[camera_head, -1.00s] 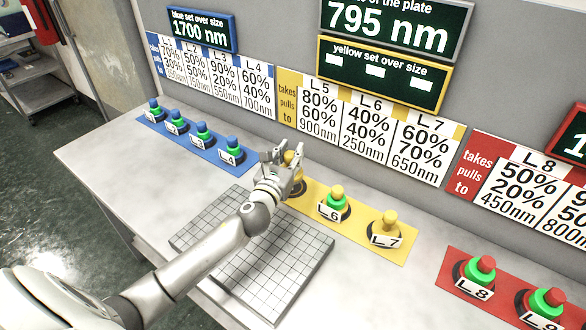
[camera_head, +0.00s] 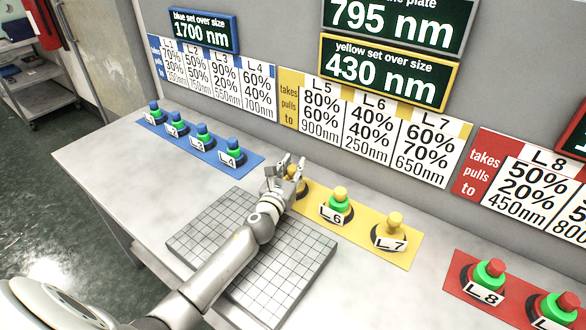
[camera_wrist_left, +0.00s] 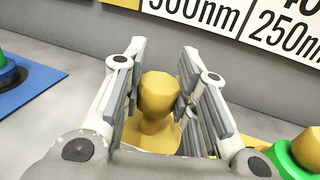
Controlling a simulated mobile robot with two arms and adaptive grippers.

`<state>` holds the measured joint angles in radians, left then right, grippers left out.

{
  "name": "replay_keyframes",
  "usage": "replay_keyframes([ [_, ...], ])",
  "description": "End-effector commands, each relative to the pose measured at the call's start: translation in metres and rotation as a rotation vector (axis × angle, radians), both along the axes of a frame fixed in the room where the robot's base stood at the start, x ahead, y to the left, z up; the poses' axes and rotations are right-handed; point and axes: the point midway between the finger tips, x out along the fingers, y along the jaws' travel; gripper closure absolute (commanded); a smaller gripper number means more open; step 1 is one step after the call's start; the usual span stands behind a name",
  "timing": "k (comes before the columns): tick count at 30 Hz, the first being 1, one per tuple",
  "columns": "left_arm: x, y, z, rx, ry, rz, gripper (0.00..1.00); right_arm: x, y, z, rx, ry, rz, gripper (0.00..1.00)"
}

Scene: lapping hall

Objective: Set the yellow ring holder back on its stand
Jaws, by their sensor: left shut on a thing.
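My left gripper (camera_head: 284,172) is shut on a yellow ring holder (camera_wrist_left: 158,100), whose knob shows between the fingers in the wrist view. In the head view this holder (camera_head: 292,172) is mostly hidden by the fingers, at the left end of the yellow mat (camera_head: 370,240). Its lower part is hidden, so I cannot tell whether it touches its stand. To the right on the mat stand L6 (camera_head: 339,199), a yellow knob with a green ring, and L7 (camera_head: 393,228), a yellow knob with no green ring showing. My right gripper is not in view.
A gridded plate (camera_head: 240,285) lies in front, below my left arm. Blue holders stand on a blue mat (camera_head: 240,168) to the left, red ones on a red mat (camera_head: 456,272) to the right. The yellow-framed display (camera_head: 388,73) on the back panel reads 430 nm.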

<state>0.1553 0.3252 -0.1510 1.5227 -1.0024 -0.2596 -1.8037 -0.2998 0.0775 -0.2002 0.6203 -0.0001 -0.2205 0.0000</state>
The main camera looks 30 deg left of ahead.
Motion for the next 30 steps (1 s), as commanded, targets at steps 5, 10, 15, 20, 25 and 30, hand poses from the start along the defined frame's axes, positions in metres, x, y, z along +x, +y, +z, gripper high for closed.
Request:
replay_keyframes([
  [5,0.0,0.0,-0.002,0.0,0.0,0.0,0.58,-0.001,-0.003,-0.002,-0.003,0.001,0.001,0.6],
  [10,0.0,0.0,-0.002,0.0,0.0,0.0,0.51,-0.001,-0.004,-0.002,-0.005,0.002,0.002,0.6],
  [15,0.0,0.0,-0.002,0.0,0.0,0.0,0.51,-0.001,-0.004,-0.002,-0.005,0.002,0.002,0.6],
  [20,-0.003,0.0,0.001,0.0,0.001,0.0,0.51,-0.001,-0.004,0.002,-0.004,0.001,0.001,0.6],
  [25,-0.029,-0.004,0.0,0.002,0.002,-0.001,0.51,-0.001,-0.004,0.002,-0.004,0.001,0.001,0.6],
  [30,-0.063,-0.008,0.0,0.0,0.002,-0.002,0.51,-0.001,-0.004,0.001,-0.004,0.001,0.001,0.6],
])
